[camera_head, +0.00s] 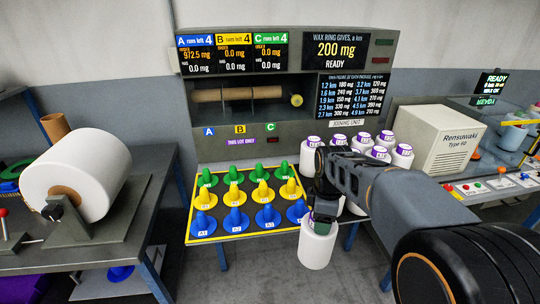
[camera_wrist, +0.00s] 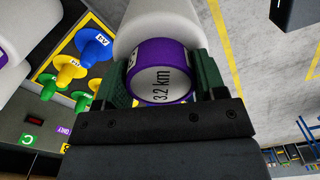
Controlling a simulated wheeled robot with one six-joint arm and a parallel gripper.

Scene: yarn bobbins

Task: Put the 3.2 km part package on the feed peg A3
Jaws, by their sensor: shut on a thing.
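My gripper (camera_head: 324,215) is shut on the 3.2 km part package (camera_head: 317,246), a white bobbin with a purple band, hanging beyond the right front edge of the peg board. In the wrist view the package (camera_wrist: 160,80) sits between the green fingers and its top reads 3.2 km. Feed peg A3 (camera_head: 268,214) appears to be the third blue peg from the left in the front row, empty, left of the package. Its small label is hard to read.
The peg board (camera_head: 231,247) carries blue, yellow and green rows of bare pegs. Several white packages (camera_head: 402,155) stand at right behind my arm. A large white roll (camera_head: 75,175) is at left. The joining unit (camera_head: 290,110) stands behind the board.

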